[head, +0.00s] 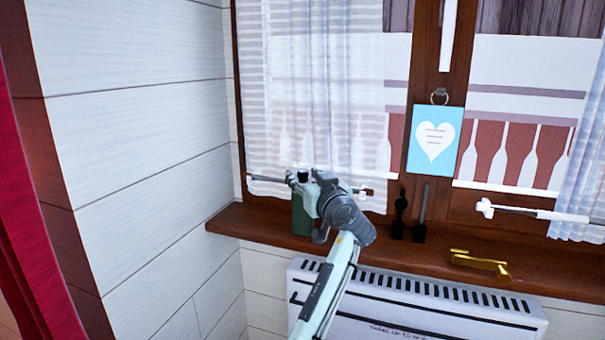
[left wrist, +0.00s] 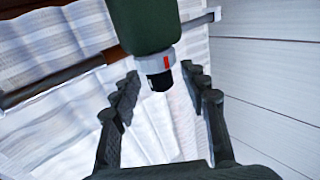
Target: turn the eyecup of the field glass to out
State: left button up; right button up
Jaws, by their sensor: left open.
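The field glass (head: 302,217) is dark green and stands upright on the wooden window sill, partly hidden behind my left gripper (head: 312,203). In the left wrist view its green body (left wrist: 146,22) comes in from the top. A pale ring with a red mark (left wrist: 154,63) sits at its end, then a black end piece (left wrist: 158,81), which looks like the eyecup. My left gripper (left wrist: 160,74) is open, its fingertips to either side of the black end in the picture. Gaps show on both sides, and I see no contact. My right gripper is not in view.
The sill (head: 265,225) runs under a curtained window. A curtain rod (left wrist: 60,80) passes behind the field glass. A white heater (head: 420,310) is below; a plank wall is at left.

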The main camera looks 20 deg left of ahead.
pick_arm(q)
jog(key=shift+w+a, duration=0.4)
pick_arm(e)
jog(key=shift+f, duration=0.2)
pick_arm(q)
jog(key=shift+c, duration=0.2)
grip_shut()
jog(key=shift+f, duration=0.1)
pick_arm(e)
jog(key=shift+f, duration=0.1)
